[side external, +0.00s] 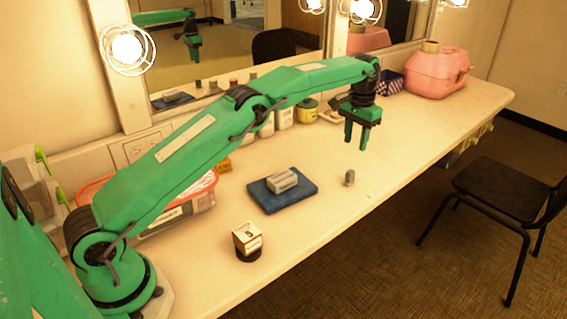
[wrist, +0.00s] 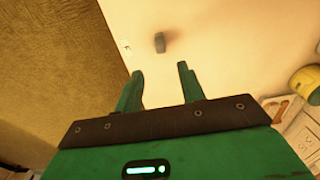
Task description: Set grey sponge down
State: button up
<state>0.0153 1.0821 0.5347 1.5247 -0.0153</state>
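A small grey block (side external: 349,178), which may be the grey sponge, stands on the counter (side external: 420,120) right of the blue mat. It also shows in the wrist view (wrist: 159,42), beyond the fingertips. A pale grey block with a marked side (side external: 283,180) lies on the blue mat (side external: 268,202); I cannot tell for sure which of the two is the sponge. My gripper (side external: 357,147) points down above the counter, over and behind the small grey block and apart from it. In the wrist view my gripper (wrist: 161,70) has its fingers spread with nothing between them.
A labelled box on a dark round base (side external: 247,240) stands near the front edge. A red-rimmed clear container (side external: 190,208) is at left. Jars and a yellow can (side external: 307,110) line the mirror. A pink case (side external: 437,75) is at the far end; a black chair (side external: 505,190) is off the counter.

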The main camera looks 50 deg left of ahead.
jog(key=shift+r, duration=0.1)
jog(key=s+r+t, duration=0.3)
jog(key=s+r, duration=1.5)
jog(key=s+f+t, duration=0.1)
jog(key=s+f, duration=0.2)
jog(key=s, duration=0.9)
jog(key=s+a+f+t, duration=0.1)
jog(key=s+f, duration=0.3)
jog(key=s, duration=0.9)
jog(key=shift+t, duration=0.3)
